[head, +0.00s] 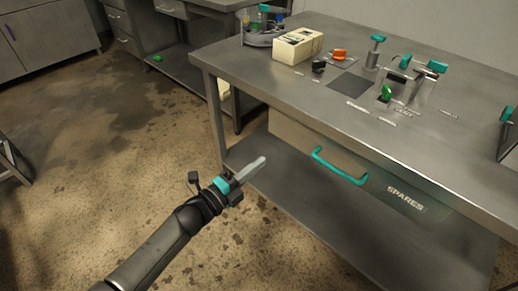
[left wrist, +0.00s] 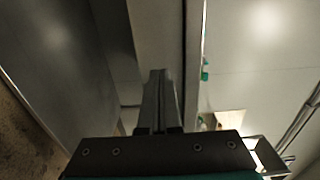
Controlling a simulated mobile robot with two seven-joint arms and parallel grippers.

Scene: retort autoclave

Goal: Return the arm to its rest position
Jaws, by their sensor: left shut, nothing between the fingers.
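My left arm comes in from the lower left of the head view. Its gripper (head: 262,160) is shut and empty, over the floor in front of the metal table (head: 215,62). In the left wrist view the two fingers (left wrist: 158,75) lie together with nothing between them. My right gripper is not in view.
A drawer marked SPARES (head: 405,192) with a teal handle (head: 338,167) hangs under the tabletop, right of my left gripper. A lower shelf (head: 330,225) runs beneath it. A cream box (head: 298,46) and teal-handled fittings (head: 437,67) stand on top.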

